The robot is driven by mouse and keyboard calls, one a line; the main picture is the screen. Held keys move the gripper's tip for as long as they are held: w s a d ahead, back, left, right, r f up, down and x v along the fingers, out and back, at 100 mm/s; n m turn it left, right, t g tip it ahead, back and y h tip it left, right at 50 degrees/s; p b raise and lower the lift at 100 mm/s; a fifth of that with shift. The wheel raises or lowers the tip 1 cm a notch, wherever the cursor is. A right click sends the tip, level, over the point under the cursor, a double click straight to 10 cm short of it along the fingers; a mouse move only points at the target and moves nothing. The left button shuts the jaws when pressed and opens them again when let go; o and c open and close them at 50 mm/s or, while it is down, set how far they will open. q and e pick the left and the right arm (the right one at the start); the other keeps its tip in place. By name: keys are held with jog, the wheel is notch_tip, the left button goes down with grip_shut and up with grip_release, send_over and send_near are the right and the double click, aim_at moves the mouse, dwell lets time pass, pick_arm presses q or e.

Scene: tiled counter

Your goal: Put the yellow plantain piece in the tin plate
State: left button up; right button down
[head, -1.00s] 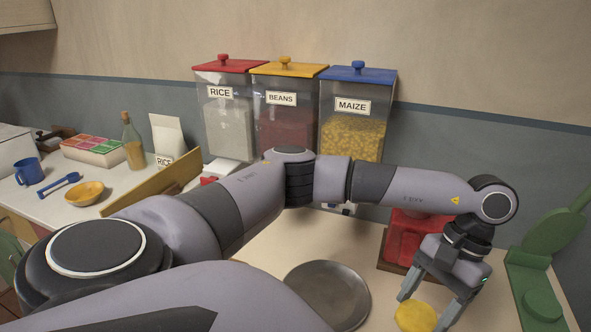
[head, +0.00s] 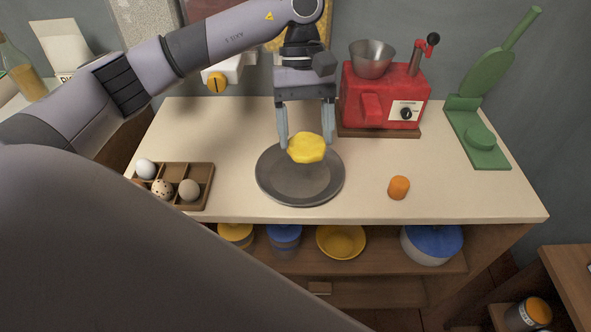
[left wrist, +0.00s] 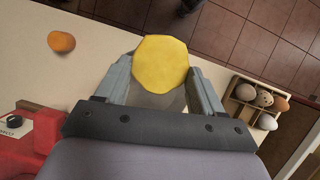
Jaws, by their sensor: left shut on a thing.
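The yellow plantain piece (head: 307,148) is held between the fingertips of my left gripper (head: 306,140), above the tin plate. The tin plate (head: 275,185) is a round grey metal plate lying on the counter. In the left wrist view the yellow piece (left wrist: 161,64) sits between the two fingers and covers most of the plate (left wrist: 165,101) behind it. My right gripper does not show in either view.
An orange piece (head: 399,187) lies on the counter to the right. A wooden tray (head: 203,172) with several eggs is at the left. A red machine (head: 382,95) with a metal bowl and a green press (head: 480,125) stand at the back right.

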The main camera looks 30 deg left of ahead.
pick_arm(q)
jog(key=w+a+r+n+t+h+b, duration=0.2)
jog(key=a+n+t+b, duration=0.15)
jog(key=n, duration=0.45)
jog(key=r+n+t+y+b, duration=0.2)
jog(key=n+t+b, duration=0.15)
jog(key=n, duration=0.65)
send_over(284, 174)
jog(key=a, duration=0.1)
jog(key=shift+g+h, duration=0.3)
jog(key=f, duration=0.6)
jog(key=f+b, duration=0.1)
jog(key=f, duration=0.5)
jog(key=s+f+b, duration=0.1)
jog(key=f, duration=0.6)
jog(key=shift+a+f, duration=0.1)
jog(key=shift+b, duration=0.3)
jog(key=o, duration=0.8)
jog(key=shift+o, duration=0.2)
